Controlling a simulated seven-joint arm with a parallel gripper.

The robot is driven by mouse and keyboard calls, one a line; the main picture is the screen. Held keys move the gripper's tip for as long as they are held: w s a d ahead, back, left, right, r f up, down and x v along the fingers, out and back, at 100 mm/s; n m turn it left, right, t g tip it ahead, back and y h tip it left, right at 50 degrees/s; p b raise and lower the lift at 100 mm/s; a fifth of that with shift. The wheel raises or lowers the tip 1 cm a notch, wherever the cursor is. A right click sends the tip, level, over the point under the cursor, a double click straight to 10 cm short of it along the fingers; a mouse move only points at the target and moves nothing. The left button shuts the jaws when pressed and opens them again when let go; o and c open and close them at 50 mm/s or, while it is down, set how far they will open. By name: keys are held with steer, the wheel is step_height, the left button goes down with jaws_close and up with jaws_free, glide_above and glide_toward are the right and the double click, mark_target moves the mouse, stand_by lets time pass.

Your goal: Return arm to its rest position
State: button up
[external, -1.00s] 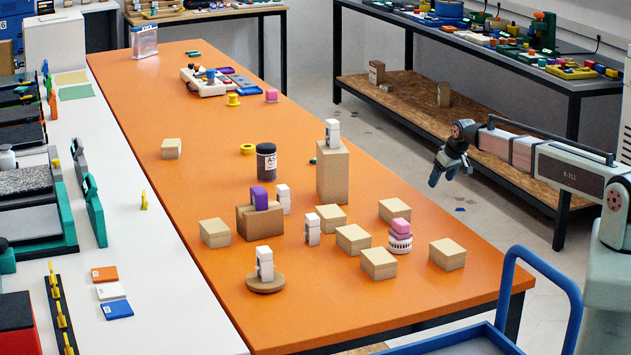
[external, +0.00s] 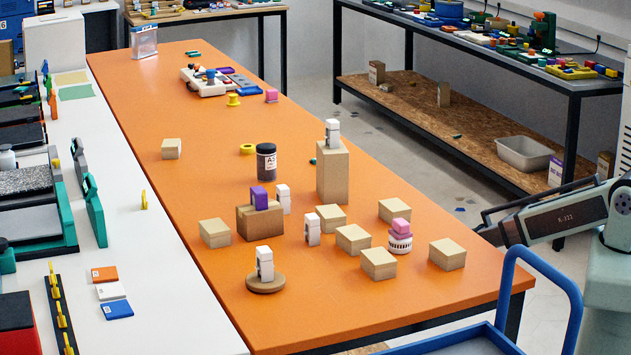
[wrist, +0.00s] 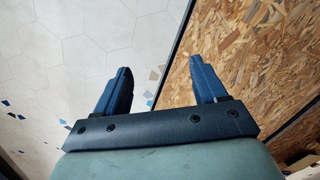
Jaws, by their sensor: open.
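My gripper (wrist: 158,82) shows in the wrist view with its two dark blue fingers apart and nothing between them. It points down over the pale tiled floor (wrist: 60,60) and the edge of a chipboard shelf (wrist: 240,60). In the external view my arm (external: 565,217) is folded low at the right, beyond the right edge of the orange table (external: 420,305).
Several small cardboard boxes (external: 446,254) stand on the table, near a tall box (external: 332,175) and a dark jar (external: 266,162). A blue cart handle (external: 545,262) rises close in front of my arm. A shelving bench (external: 470,140) stands behind.

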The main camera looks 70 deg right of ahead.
steer(key=s+a+f+n+g, duration=0.1)
steer(key=s+a+f+g, duration=0.1)
steer(key=s+a, duration=0.3)
steer(key=s+a+f+n+g, duration=0.1)
steer(key=s+a, duration=0.5)
steer(key=s, duration=0.7)
steer(key=s+a+f+n+g, duration=0.1)
steer(key=s+a+f+g, duration=0.2)
steer(key=s+a, duration=0.3)
steer(key=s, duration=0.3)
steer(key=shift+a, duration=0.15)
